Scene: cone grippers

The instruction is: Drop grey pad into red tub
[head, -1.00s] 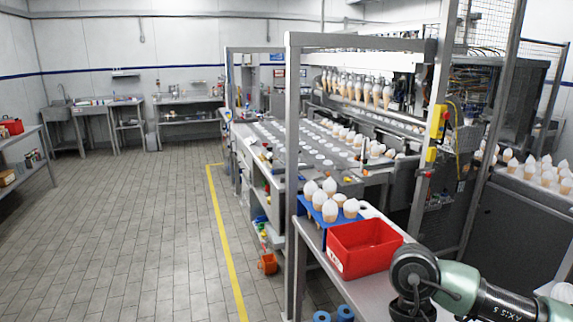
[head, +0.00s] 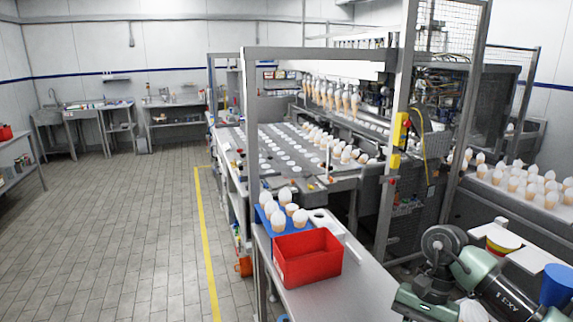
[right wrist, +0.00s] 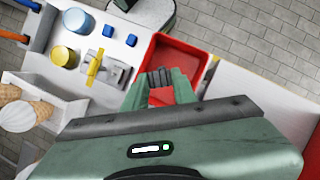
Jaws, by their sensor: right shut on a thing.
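A red tub (head: 308,257) stands on the metal table in the head view, open at the top. A red tub (right wrist: 196,52) also shows in the right wrist view, behind my fingertips; I cannot tell if it is the same one. My right gripper (right wrist: 163,80) is shut on a grey ridged thing, seemingly the grey pad, largely hidden between the green fingers. Red shows through the gap below it. In the head view my right arm comes in at the lower right, and what it holds cannot be made out. My left gripper is out of view.
A blue tray (head: 272,228) with several cones stands behind the tub. The metal table (head: 345,295) is bare to its right. In the right wrist view, a blue cup (right wrist: 78,20), yellow pieces (right wrist: 96,68) and small blue blocks (right wrist: 131,40) stand on a white surface.

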